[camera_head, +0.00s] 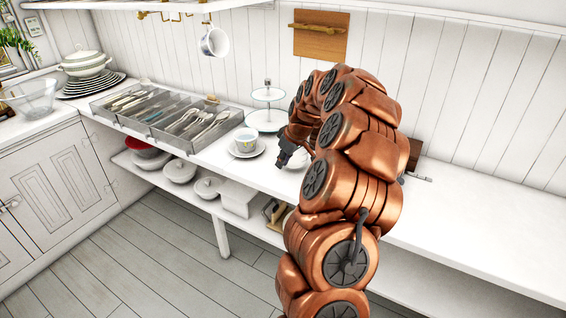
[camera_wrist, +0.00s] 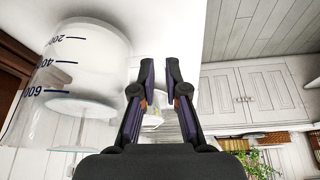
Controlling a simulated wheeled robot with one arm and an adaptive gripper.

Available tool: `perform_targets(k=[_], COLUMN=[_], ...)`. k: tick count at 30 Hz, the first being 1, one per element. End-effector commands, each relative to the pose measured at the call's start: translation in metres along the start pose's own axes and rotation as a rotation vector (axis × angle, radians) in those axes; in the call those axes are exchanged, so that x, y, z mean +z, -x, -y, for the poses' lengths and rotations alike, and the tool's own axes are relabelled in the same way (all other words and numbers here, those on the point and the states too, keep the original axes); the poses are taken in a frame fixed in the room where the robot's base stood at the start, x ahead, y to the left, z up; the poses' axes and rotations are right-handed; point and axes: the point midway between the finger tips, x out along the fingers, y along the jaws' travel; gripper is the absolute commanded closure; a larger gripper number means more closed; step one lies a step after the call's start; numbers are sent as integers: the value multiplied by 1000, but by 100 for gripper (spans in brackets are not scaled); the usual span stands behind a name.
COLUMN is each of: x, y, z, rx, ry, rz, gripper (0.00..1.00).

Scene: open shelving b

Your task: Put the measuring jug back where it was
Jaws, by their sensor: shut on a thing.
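The measuring jug (camera_wrist: 85,70) is a clear vessel with dark blue marks and numbers, large at the left of the wrist view. The numbers show upside down there, as does the room. My gripper (camera_wrist: 161,75) has its two dark fingers close together just right of the jug, with a narrow gap between them. It is shut on the jug, though the gripped part is hard to see. In the head view my gripper (camera_head: 283,160) is low over the white counter (camera_head: 450,215); the jug is mostly hidden there by my arm.
A patterned cup (camera_head: 246,139) on a saucer stands left of my gripper. Behind it is a tiered stand (camera_head: 267,120). A grey cutlery tray (camera_head: 170,133) and stacked plates (camera_head: 92,87) lie further left. A mug (camera_head: 214,41) hangs above.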

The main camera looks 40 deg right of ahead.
Motion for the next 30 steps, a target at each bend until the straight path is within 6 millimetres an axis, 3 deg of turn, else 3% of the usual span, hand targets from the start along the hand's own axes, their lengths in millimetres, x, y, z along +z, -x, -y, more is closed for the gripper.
perform_targets(k=[15, 16, 22, 30], x=[6, 5, 5, 5], y=[-14, -13, -12, -12], z=[0, -1, 0, 0], rx=[2, 2, 1, 1], ry=[-1, -1, -1, -1], rz=[-2, -2, -1, -1], gripper=[100, 84, 64, 62])
